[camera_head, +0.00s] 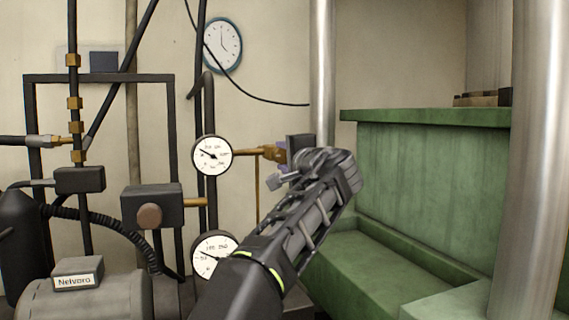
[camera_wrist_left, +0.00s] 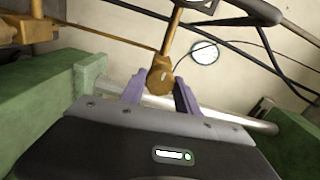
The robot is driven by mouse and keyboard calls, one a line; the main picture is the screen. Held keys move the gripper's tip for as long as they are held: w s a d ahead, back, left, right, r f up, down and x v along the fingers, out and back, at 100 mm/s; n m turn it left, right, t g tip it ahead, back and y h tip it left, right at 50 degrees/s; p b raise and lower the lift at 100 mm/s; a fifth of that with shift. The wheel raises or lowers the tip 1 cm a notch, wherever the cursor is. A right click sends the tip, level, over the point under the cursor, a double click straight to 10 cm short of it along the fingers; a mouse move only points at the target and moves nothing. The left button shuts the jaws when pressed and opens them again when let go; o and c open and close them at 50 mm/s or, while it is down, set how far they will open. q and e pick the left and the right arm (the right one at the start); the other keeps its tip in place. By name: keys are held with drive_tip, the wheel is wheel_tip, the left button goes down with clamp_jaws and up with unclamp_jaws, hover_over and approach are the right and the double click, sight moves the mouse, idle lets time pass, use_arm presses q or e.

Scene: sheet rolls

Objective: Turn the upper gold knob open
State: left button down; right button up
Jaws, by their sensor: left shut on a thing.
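The upper gold knob (camera_head: 271,152) sits at the right end of a gold pipe beside the upper round gauge (camera_head: 212,156) in the head view. A gold stem runs upward from the knob there. My right gripper is in neither view.
A lower gauge (camera_head: 213,255) is partly behind my left arm. A green bench-like structure (camera_head: 435,165) stands to the right, with metal columns (camera_head: 541,150) near it. Black pipes and a grey motor housing (camera_head: 95,298) fill the left side.

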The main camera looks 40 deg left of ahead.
use_arm(q)
drive_tip(key=shift+f+n, duration=0.1)
drive_tip(key=shift+n, duration=0.3)
drive_tip(key=c, duration=0.9)
unclamp_jaws()
drive_tip(key=shift+s+d+b, duration=0.3)
drive_tip(key=shift+d+b, duration=0.25)
drive_tip(key=b+v, duration=0.2)
drive_tip(key=v, duration=0.4)
drive_tip(key=shift+s+d, duration=0.2)
drive_tip(key=shift+s, duration=0.05)
